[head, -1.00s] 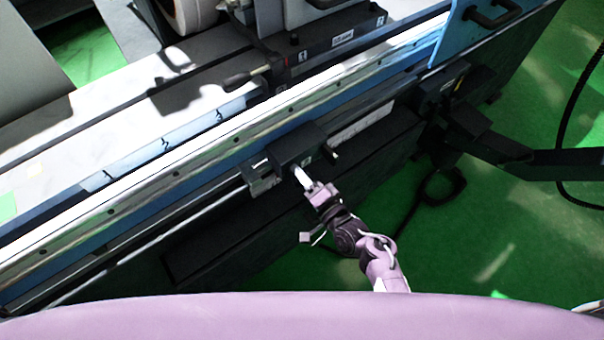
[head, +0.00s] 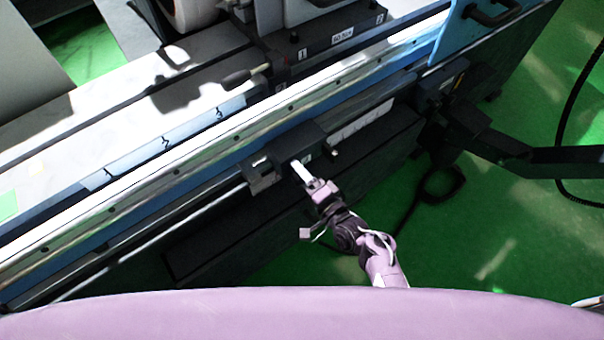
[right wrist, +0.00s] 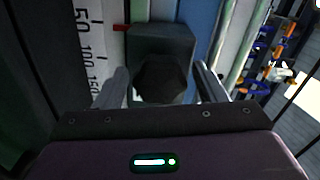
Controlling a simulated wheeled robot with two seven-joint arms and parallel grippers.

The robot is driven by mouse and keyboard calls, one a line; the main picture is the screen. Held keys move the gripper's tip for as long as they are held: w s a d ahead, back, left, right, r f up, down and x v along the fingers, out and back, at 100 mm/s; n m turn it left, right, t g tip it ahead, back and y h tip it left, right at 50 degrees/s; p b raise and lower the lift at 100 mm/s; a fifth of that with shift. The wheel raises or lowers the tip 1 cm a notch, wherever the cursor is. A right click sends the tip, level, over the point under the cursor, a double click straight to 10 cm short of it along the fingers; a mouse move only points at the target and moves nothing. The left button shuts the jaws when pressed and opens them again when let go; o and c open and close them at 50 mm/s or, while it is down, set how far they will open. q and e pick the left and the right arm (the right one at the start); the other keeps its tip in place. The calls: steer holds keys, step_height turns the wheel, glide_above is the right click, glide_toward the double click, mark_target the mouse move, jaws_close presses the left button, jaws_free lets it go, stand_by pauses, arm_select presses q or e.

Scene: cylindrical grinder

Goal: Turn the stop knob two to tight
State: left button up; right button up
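A dark stop block (head: 296,143) sits on the rail along the machine's front. My right gripper (head: 302,171) reaches up to the front face of this block. In the right wrist view a black faceted knob (right wrist: 163,80) stands out from the block (right wrist: 160,40). My right gripper (right wrist: 162,88) is open, with one finger on each side of the knob and a visible gap to each. In the head view my gripper hides this knob. A small dark knob (head: 334,153) shows at the block's right end. My left gripper is not in view.
A white scale (head: 360,122) runs along the rail right of the block. A metal bracket (head: 262,176) is at the block's left. A black machine arm (head: 540,160) juts out at the right. Green floor lies free in front.

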steer(key=b+v, duration=0.1)
steer(key=v, duration=0.6)
steer(key=shift+s+d, duration=0.25)
steer(key=shift+s, duration=0.05)
stand_by(0.3)
